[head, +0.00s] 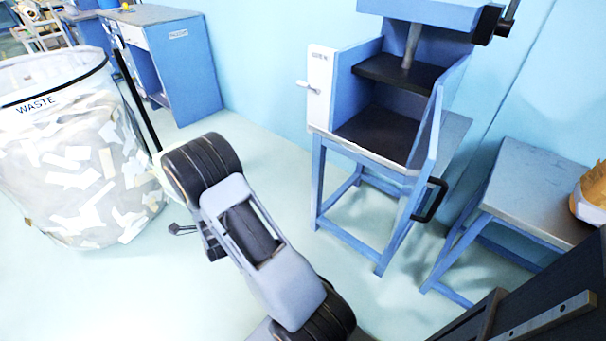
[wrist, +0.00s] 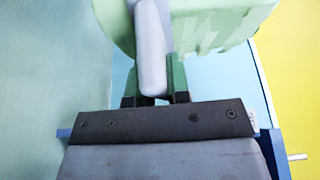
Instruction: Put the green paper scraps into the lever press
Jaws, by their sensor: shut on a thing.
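The blue lever press (head: 364,75) stands on a blue-legged stand right of centre in the head view. Its chamber is open at the front, with a dark plate (head: 400,71) raised above a dark floor. A side panel with a black handle (head: 430,200) stands swung out at its right. In the wrist view my gripper (wrist: 154,97) is shut on a grey handle (wrist: 151,50). A pale green body with jagged, scrap-like shapes (wrist: 215,32) shows behind the handle; I cannot tell whether these are the green paper scraps. My arm hides most of the gripper in the head view.
A clear waste bag (head: 75,185) full of pale scraps stands at the left, close to my arm. A blue desk (head: 185,75) is behind it. Floor between arm and press is clear.

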